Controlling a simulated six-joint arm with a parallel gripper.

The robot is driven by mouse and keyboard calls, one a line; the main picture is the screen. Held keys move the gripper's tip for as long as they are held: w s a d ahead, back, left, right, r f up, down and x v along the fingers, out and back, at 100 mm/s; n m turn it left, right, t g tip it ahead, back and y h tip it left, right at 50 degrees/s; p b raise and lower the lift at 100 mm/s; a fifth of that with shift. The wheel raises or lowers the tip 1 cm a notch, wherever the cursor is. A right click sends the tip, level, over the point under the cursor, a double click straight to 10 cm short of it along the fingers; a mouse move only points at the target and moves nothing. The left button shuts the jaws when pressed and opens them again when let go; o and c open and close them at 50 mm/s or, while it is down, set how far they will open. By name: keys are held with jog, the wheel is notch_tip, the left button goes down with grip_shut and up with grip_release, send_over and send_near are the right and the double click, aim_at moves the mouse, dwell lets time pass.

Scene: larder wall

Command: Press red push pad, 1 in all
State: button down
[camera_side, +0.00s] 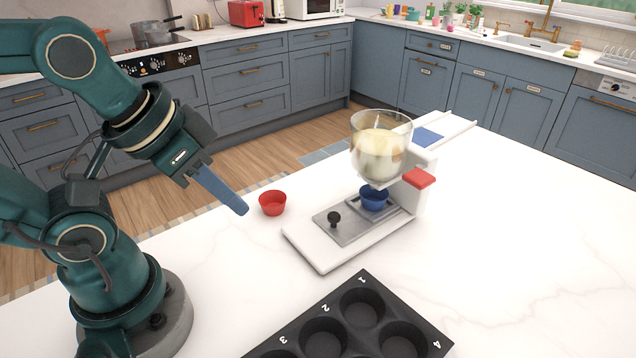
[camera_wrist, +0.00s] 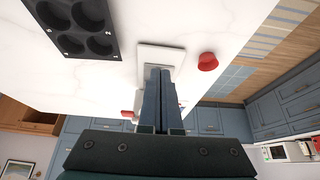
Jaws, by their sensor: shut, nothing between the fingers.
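The red push pad (camera_side: 419,178) sits on the right side of a white dispenser (camera_side: 322,253) in the side view. In the wrist view a red bit, likely the pad (camera_wrist: 128,114), shows left of the fingers. The dispenser carries a glass bowl (camera_side: 380,147) of pale batter, and a blue cup (camera_side: 374,198) stands beneath the bowl. My gripper (camera_side: 243,208) is shut and empty, fingers pointing down and right, left of the dispenser and apart from the pad. In the wrist view my gripper (camera_wrist: 161,72) hides much of the dispenser.
A red cup (camera_side: 272,203) stands on the counter between my gripper and the dispenser. A dark muffin tin (camera_side: 340,325) with numbered wells lies in front. The white counter (camera_side: 530,250) is clear at right.

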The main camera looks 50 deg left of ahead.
jog(key=w+r+n+t, duration=0.2)
jog(key=w+r+t, duration=0.1)
jog(key=w+r, duration=0.8)
jog(key=w+d+f+m, duration=0.1)
jog(key=w+d+m, duration=0.1)
jog(key=w+d, duration=0.6)
jog(key=shift+d+f, duration=0.15)
jog(key=shift+f, duration=0.1)
jog(key=shift+w+f, duration=0.1)
